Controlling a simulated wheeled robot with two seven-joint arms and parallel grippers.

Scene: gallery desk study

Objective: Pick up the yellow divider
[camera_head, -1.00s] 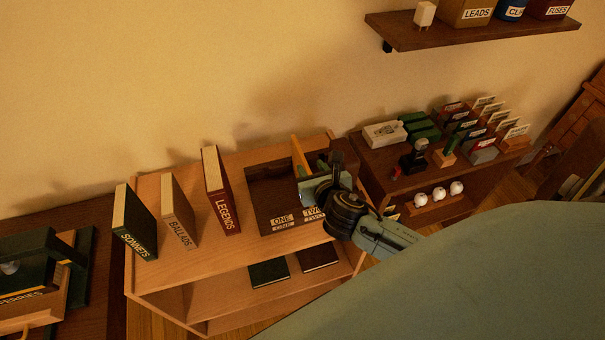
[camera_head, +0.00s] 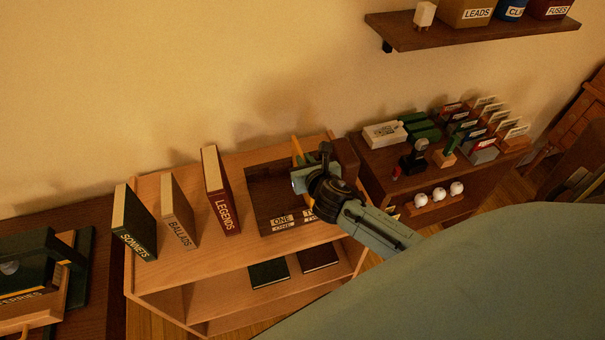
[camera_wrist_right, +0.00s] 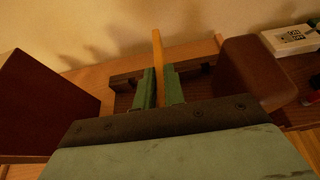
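The yellow divider (camera_head: 297,147) stands upright at the right side of a dark brown tray (camera_head: 257,200) with labels ONE and TWO on its front. In the right wrist view the divider (camera_wrist_right: 158,62) rises between the two green fingers of my right gripper (camera_wrist_right: 160,88). The fingers sit close against both its faces, with no clear gap, so the gripper looks shut on it. In the head view my right gripper (camera_head: 300,180) is over the tray and hides the divider's lower part. My left gripper is not in view.
Books SONNETS (camera_head: 134,222), BALLADS (camera_head: 178,210) and LEGENDS (camera_head: 220,192) stand left of the tray on the wooden shelf unit (camera_head: 185,262). A brown block (camera_head: 346,158) stands close at the tray's right. A side table (camera_head: 405,185) with small objects is further right.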

